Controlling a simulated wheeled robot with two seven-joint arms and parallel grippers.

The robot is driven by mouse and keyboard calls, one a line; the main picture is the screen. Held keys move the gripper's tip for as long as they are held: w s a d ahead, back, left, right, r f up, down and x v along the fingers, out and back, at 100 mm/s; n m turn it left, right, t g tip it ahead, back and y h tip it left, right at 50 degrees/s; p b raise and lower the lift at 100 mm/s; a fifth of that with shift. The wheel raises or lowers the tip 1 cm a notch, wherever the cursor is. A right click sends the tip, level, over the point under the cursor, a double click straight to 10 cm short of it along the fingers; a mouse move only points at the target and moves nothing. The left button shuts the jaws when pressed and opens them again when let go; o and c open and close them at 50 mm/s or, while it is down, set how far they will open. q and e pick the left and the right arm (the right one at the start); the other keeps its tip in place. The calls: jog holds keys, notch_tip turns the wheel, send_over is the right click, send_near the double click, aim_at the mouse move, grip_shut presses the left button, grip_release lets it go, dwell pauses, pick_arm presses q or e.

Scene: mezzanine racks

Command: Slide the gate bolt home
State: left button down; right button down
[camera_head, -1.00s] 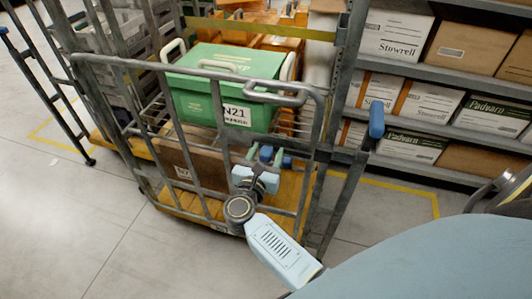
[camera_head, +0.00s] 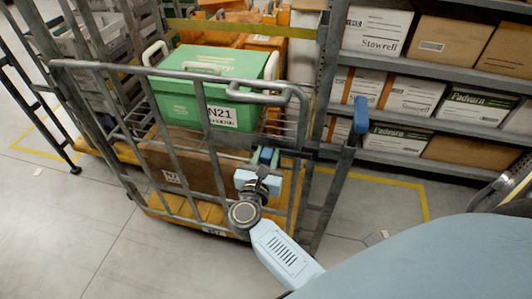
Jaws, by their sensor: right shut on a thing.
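The grey tubular gate (camera_head: 120,67) spans the front of a roll cage. My right gripper (camera_head: 264,160) is at the right part of the gate, partway up, by the upright tubes. It is shut on what looks like the gate bolt, with blue-green finger parts showing. The bolt itself is mostly hidden by the gripper and bars, so I cannot tell how far it is slid. A grey bar with a blue end grip (camera_head: 361,115) stands just right of the gate. My left gripper is not in view.
Inside the cage are a green N21 tote (camera_head: 180,87) and a brown carton (camera_head: 200,165) on a yellow-orange base. Shelves of boxes (camera_head: 445,105) stand behind at the right. Another cage is at the left. The grey floor in front is clear.

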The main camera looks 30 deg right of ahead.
jog(key=shift+s+d, duration=0.35)
jog(key=shift+w, duration=0.1)
jog(key=c, duration=1)
grip_release()
jog(key=shift+c, duration=0.2)
jog(key=shift+s+a, duration=0.2)
jog(key=b+v, duration=0.1)
jog(key=v, duration=1.2)
